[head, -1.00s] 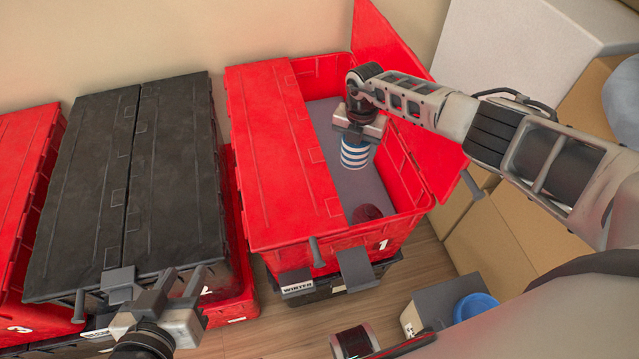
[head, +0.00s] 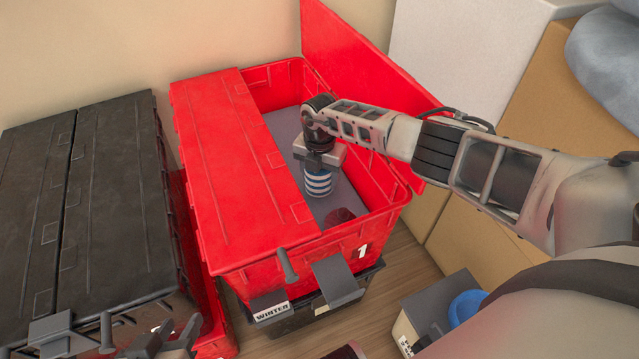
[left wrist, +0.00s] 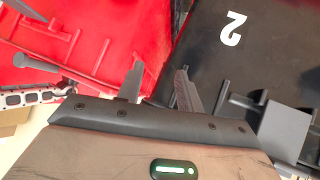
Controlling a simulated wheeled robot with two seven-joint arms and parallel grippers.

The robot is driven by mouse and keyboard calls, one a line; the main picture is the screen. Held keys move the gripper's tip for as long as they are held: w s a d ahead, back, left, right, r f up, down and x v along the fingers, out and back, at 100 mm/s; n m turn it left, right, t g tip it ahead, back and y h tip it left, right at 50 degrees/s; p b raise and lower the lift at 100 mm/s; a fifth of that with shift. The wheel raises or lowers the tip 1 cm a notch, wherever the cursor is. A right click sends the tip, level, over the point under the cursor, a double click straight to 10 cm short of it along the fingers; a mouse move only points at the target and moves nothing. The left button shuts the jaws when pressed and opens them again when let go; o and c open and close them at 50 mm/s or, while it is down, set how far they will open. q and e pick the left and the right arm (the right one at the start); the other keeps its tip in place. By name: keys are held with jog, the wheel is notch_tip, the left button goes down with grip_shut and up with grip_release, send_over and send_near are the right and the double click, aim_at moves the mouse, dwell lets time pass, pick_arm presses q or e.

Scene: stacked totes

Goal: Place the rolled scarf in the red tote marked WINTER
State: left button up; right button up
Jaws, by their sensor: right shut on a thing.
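The rolled scarf (head: 319,182) is a blue and white striped cylinder, upright inside the red tote marked 1 (head: 290,254). My right gripper (head: 319,166) is shut on its top from above. Whether the scarf touches the tote's grey floor, I cannot tell. The tote's right lid (head: 365,62) stands open and its left lid (head: 238,170) is shut. A WINTER label (head: 271,312) hangs at the tote's lower front. My left gripper (head: 172,338) is low at the left, in front of the black tote; its fingers (left wrist: 158,84) are apart and empty.
A black tote (head: 110,200) with shut lids stands to the left. Cardboard boxes (head: 510,110) stand to the right. A small bin with a blue item (head: 467,305) stands at front right.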

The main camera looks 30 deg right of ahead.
pick_arm(q)
jog(key=shift+d+f, duration=0.15)
jog(key=shift+f, duration=0.5)
pick_arm(e)
jog(key=shift+f, duration=0.35)
jog(key=shift+f, duration=0.25)
jog(key=o, duration=1)
jog(key=shift+r, duration=0.1)
pick_arm(q)
jog(key=shift+w+r, duration=0.1)
pick_arm(e)
jog(key=shift+r+p, duration=0.3)
jog(key=shift+r, duration=0.2)
pick_arm(q)
notch_tip(320, 180, up, 12)
jog(key=s+a+t+p, duration=0.1)
jog(key=a+t+p, duration=0.1)
jog(key=p, duration=0.4)
jog(key=shift+s+a+r+y+p, duration=0.15)
jog(key=shift+a+y+p, duration=0.15)
jog(key=shift+a+y, duration=0.15)
pick_arm(e)
notch_tip(320, 180, up, 7)
jog(key=shift+f, duration=0.1)
